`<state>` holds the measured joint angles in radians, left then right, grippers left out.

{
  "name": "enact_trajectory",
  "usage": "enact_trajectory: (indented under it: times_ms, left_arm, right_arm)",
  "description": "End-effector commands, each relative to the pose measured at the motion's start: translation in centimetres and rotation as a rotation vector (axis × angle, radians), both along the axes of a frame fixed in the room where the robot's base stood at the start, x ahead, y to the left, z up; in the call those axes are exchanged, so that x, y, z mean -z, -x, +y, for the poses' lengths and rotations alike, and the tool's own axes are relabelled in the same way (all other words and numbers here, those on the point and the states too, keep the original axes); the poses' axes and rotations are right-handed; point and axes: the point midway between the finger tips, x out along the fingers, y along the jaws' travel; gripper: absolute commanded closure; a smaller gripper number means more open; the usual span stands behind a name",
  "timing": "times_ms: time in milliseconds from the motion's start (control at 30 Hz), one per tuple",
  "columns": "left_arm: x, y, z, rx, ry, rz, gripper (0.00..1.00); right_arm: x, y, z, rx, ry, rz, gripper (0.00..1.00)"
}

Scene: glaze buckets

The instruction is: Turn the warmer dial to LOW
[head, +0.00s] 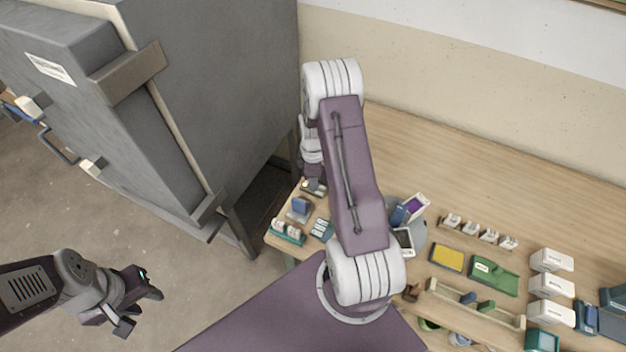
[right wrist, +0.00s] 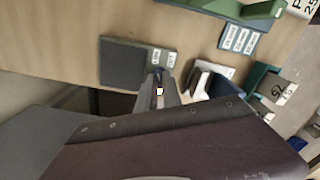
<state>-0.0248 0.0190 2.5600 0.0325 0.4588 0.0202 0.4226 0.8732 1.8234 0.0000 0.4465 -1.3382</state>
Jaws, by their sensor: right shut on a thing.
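A dark grey flat unit (right wrist: 128,64) with two small white labels on its right edge lies on the wooden table in the right wrist view. It appears to be the warmer; the label words are too small to read. My right gripper (right wrist: 159,80) is at its labelled corner, with the fingers shut on a small part that looks like the dial, mostly hidden between them. A small pale spot shows between the fingers. Where the dial points cannot be told. In the head view, my right gripper (head: 313,186) is at the table's left end, partly hidden by my arm. My left gripper (head: 140,307) is open and empty over the floor.
A large grey cabinet (head: 235,80) stands left of the table (head: 500,195). Near my right gripper are a blue item (head: 299,208) and a green tray (head: 287,233). White boxes (head: 551,261), a yellow pad (head: 447,257) and a green item (head: 494,275) lie farther right.

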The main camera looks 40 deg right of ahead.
Motion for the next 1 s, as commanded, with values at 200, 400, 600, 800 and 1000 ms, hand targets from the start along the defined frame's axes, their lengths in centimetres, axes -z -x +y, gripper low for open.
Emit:
enact_trajectory:
  times_ms: [200,400,600,800,1000]
  left_arm:
    - [-0.1,0.0,0.0,0.0,0.0,0.0,0.64]
    - [0.0,0.0,0.0,0.0,0.0,0.0,0.64]
    - [0.1,0.0,0.0,0.0,0.0,0.0,0.64]
    - [0.4,0.0,0.0,0.0,0.0,0.0,0.64]
    - [0.5,0.0,0.0,0.0,0.0,0.0,0.64]
  right_arm:
    - [-0.2,-0.2,-0.1,0.001,0.003,-0.008,0.68]
    - [-0.1,-0.1,-0.1,0.001,0.002,-0.004,0.68]
    - [-1.2,-0.2,-0.1,0.001,0.003,-0.007,0.68]
    - [-5.6,-0.2,-0.1,0.001,0.004,-0.008,0.68]
    - [-8.7,-0.1,-0.1,0.001,0.003,-0.007,0.68]
